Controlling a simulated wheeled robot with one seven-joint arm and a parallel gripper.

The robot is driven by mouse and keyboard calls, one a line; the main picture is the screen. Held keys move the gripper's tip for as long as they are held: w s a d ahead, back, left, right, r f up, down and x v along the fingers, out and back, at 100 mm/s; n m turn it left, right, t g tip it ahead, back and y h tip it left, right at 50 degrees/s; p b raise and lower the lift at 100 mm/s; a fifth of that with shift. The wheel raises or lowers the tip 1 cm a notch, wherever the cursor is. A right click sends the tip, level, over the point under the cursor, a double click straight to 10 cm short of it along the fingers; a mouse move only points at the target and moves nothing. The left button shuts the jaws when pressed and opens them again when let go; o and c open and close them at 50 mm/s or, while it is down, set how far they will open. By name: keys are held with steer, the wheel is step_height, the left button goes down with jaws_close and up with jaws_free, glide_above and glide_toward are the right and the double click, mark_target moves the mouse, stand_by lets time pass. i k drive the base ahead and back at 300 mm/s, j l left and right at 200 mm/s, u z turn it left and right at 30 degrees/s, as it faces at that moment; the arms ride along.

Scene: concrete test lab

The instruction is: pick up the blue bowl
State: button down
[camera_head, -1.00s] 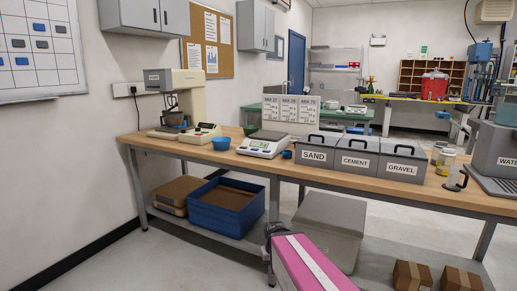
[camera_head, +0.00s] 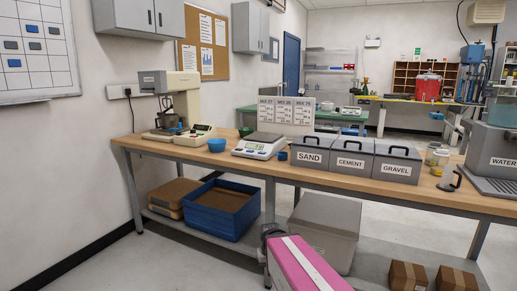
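The blue bowl (camera_head: 217,145) sits on the wooden workbench (camera_head: 330,181), between the mixer (camera_head: 172,108) and the white scale (camera_head: 260,145). It looks upright, and its inside is too small to make out. A smaller blue cup (camera_head: 282,156) stands to the right of the scale. Part of my arm, with a pink panel and a white stripe, shows at the bottom centre, well below and in front of the bench top. My gripper's fingers cannot be made out.
Grey bins (camera_head: 355,158) marked sand, cement and gravel stand right of the scale. A green bowl (camera_head: 245,131) is behind the blue bowl. A sign board (camera_head: 286,111) stands behind the scale.

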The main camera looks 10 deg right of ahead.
mark_target(217, 146)
steer(key=i+j, duration=0.15)
steer(key=j, duration=0.25)
steer(key=i+j+z, duration=0.15)
steer(key=j, duration=0.25)
steer(key=i+j, duration=0.1)
steer(key=j, duration=0.3)
steer(key=i+j+z, duration=0.1)
steer(key=j, duration=0.3)
steer(key=i+j+z, duration=0.1)
steer(key=j, duration=0.3)
